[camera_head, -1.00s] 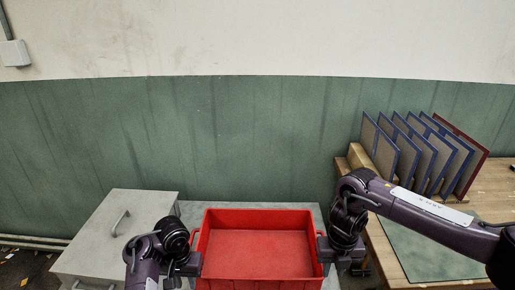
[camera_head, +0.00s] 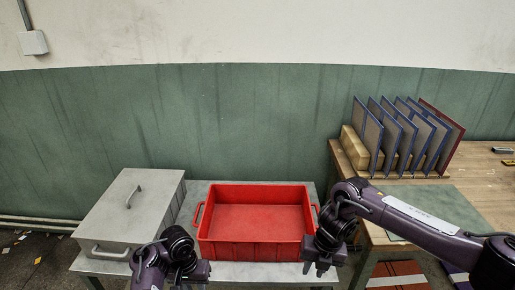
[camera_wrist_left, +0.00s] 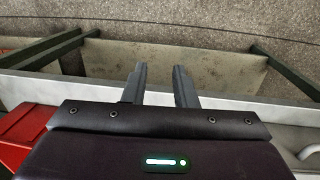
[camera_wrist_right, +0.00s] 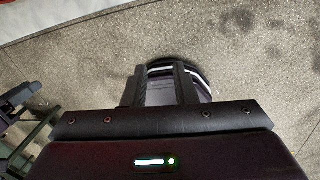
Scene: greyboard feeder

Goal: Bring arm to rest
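My left gripper (camera_head: 196,272) is low in the head view, in front of the red crate's left corner. In the left wrist view its two fingers (camera_wrist_left: 161,86) stand apart with nothing between them. My right gripper (camera_head: 318,270) hangs near the crate's right front corner, and in its wrist view the fingers (camera_wrist_right: 160,85) are also apart and hold nothing. The empty red crate (camera_head: 249,250) sits on a grey table (camera_head: 262,273). Its left handle (camera_head: 198,214) is clear of my grippers; my right arm partly covers its right end.
A grey box with handles (camera_head: 120,212) stands left of the crate. On the right, a wooden table (camera_head: 480,183) bears a rack of several upright boards (camera_head: 388,140) and a green mat (camera_head: 455,205). The right wrist view shows mostly bare floor (camera_wrist_right: 245,60).

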